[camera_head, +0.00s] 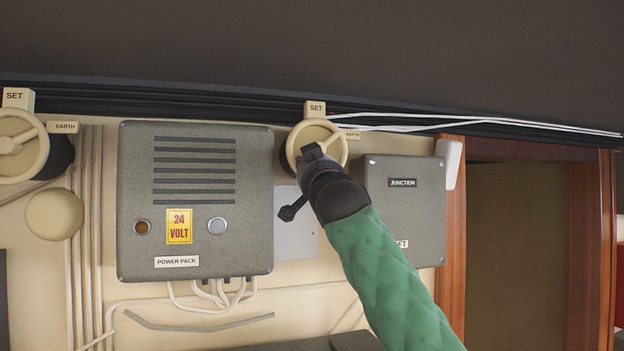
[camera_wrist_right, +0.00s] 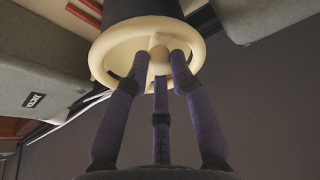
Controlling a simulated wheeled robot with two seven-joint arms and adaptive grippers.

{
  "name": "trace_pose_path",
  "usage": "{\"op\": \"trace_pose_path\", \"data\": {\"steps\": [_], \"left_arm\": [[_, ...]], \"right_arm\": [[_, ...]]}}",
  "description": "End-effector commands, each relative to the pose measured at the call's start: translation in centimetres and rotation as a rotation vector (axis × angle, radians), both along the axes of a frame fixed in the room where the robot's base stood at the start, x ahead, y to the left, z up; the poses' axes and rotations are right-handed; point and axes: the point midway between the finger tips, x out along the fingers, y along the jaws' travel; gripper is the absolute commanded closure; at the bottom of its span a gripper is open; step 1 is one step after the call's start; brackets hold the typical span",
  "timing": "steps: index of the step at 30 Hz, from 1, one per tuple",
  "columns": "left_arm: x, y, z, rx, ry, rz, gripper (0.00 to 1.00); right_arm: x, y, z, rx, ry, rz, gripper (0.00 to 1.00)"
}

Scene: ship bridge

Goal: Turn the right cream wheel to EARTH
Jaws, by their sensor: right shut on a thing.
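The right cream wheel (camera_head: 298,134) is on the wall between the grey power pack and the junction box. A SET tag (camera_head: 316,108) is above it and an EARTH tag (camera_head: 351,134) at its upper right. My right gripper (camera_head: 313,152) reaches up from the lower right and covers the wheel's lower middle. In the right wrist view the wheel (camera_wrist_right: 101,50) fills the top, and the purple fingers of my right gripper (camera_wrist_right: 161,68) are shut on its inner part near the hub. Which way the wheel points is hidden. My left gripper is out of view.
A second cream wheel (camera_head: 38,152) with its own SET and EARTH tags is at the far left. The power pack (camera_head: 195,220) is left of my arm, the junction box (camera_head: 415,215) right of it.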

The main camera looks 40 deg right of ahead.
Motion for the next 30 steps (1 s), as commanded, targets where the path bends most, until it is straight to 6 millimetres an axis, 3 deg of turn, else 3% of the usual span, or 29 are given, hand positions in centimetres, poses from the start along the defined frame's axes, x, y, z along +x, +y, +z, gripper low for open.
{"op": "trace_pose_path", "data": {"steps": [12,28,29,30], "left_arm": [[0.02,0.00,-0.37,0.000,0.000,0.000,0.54],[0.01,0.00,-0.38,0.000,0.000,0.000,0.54],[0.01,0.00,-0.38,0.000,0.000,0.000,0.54],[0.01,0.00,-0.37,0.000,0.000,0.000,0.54]], "right_arm": [[0.49,0.65,0.42,0.147,-0.040,0.002,1.00],[0.32,0.64,0.66,0.166,-0.052,0.003,1.00],[0.31,0.64,0.68,0.167,-0.052,0.003,0.74],[0.31,0.64,0.69,0.166,-0.052,0.003,0.63]]}}
